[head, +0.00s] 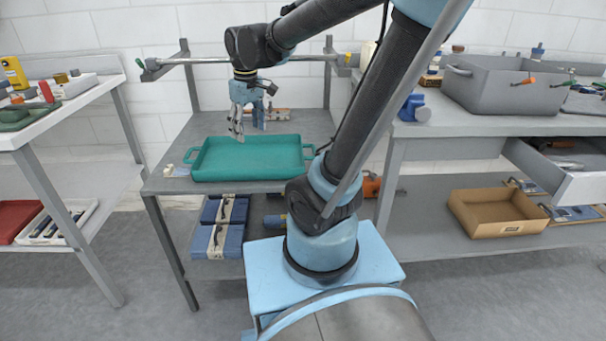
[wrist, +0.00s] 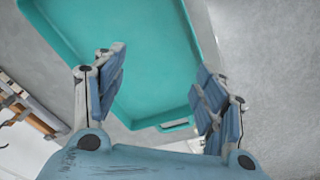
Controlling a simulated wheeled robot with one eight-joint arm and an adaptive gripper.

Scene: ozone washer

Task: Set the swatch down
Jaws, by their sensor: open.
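My gripper (head: 247,122) is open above the teal tray (head: 200,165) on the grey cart in the head view. In the wrist view the two blue-padded fingers of my gripper (wrist: 160,85) stand wide apart with nothing between them. The teal tray (wrist: 150,60) shows beyond them, and its visible floor looks bare. I cannot make out a swatch in either view. Part of the tray is hidden behind the fingers in the wrist view.
Blue folded bundles with pale bands (head: 217,240) lie on the cart's lower shelf. A grey bin (head: 500,88) stands on the right bench, above an open drawer (head: 575,185). A cardboard box (head: 495,220) sits on the lower right shelf. A left table (head: 70,110) holds several items.

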